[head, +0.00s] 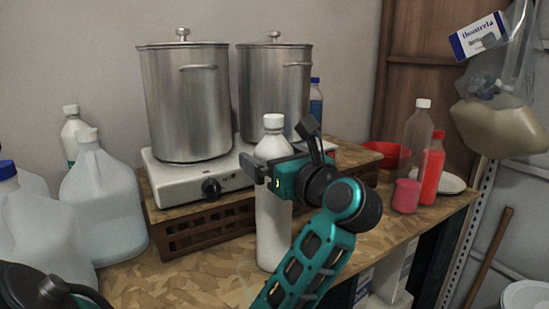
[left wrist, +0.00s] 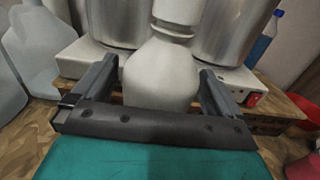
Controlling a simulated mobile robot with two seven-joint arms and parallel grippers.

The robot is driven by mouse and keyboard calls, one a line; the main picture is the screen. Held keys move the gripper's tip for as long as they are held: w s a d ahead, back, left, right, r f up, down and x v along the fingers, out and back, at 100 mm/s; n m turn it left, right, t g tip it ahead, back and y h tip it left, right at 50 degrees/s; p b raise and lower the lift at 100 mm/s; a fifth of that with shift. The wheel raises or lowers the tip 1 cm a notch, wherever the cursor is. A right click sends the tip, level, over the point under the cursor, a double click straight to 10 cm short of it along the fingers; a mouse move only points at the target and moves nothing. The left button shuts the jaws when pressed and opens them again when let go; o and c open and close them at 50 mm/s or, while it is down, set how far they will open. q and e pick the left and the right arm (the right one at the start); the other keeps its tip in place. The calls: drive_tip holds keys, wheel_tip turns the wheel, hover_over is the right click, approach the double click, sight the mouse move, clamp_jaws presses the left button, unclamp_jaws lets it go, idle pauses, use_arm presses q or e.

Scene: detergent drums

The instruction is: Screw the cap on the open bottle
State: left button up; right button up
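A white bottle (head: 272,222) stands upright on the wooden worktop in the head view, with a white cap (head: 273,121) on its neck. Whether the cap is screwed tight cannot be told. My left gripper (head: 274,160) is at the bottle's upper body, below the neck, and covers part of it. In the left wrist view the bottle (left wrist: 160,75) shows between the two spread fingers of this gripper (left wrist: 157,84). The gripper is open; contact with the bottle cannot be told. No loose cap shows. My right gripper is not in view.
Two steel pots (head: 186,105) (head: 275,90) stand on a white hotplate (head: 165,185) behind the bottle. Several white jugs (head: 100,205) crowd the left. A clear bottle (head: 417,135), red bottle (head: 433,170) and pink cup (head: 407,196) stand right. Worktop before the hotplate is partly clear.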

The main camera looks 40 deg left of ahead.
use_arm(q)
drive_tip(key=shift+r, duration=0.2)
drive_tip(key=b+v, duration=0.1)
drive_tip(key=v, duration=1.1)
drive_tip(key=shift+b, duration=0.4)
